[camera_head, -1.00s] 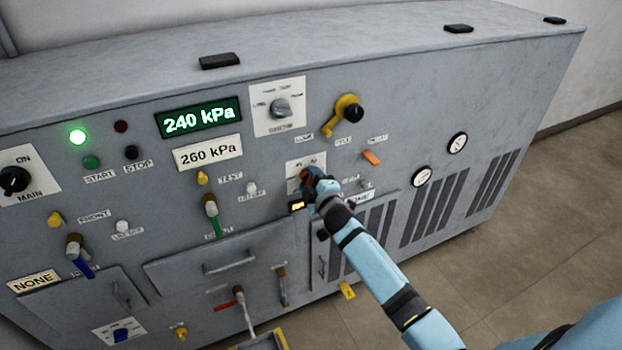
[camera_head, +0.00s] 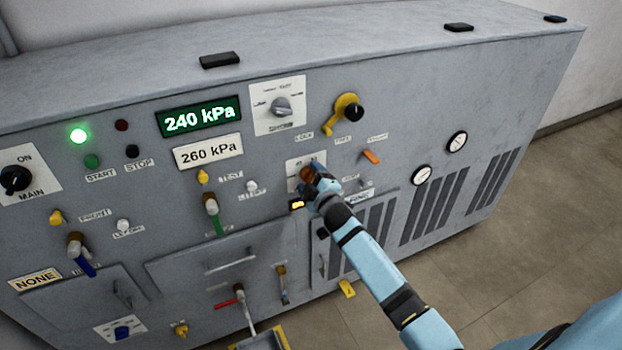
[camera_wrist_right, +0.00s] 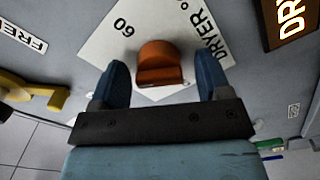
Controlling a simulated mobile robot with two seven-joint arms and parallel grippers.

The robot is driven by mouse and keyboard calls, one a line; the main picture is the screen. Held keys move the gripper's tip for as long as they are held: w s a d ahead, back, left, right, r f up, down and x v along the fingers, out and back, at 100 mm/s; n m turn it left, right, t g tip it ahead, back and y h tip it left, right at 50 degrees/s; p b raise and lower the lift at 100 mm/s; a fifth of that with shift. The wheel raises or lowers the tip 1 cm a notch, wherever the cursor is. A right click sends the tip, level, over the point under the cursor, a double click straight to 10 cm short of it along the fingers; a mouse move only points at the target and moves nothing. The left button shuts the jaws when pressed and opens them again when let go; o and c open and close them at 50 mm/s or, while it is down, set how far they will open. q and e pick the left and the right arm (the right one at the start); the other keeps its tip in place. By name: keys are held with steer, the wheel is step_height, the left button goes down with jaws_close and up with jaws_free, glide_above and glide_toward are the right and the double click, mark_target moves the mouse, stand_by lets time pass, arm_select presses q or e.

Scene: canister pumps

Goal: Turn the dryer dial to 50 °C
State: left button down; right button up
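The dryer dial (camera_wrist_right: 160,65) is an orange-brown knob on a white plate (camera_wrist_right: 107,38) in the right wrist view. The plate reads "60" and "DRYER °"; other marks are hidden or cut off, and I cannot read the dial's setting. My right gripper (camera_wrist_right: 165,78) has its two blue fingers apart, one on each side of the dial, with a gap visible on both sides. In the head view the right gripper (camera_head: 314,178) is at the panel and covers much of the dial (camera_head: 306,174). My left gripper is not in view.
A small lit display (camera_head: 297,205) sits below left of the dial. A selector plate (camera_head: 279,105) is above. Open floor (camera_head: 540,240) lies at the right.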

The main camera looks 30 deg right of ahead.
steer(key=s, duration=1.3)
steer(key=shift+s+a, duration=0.4)
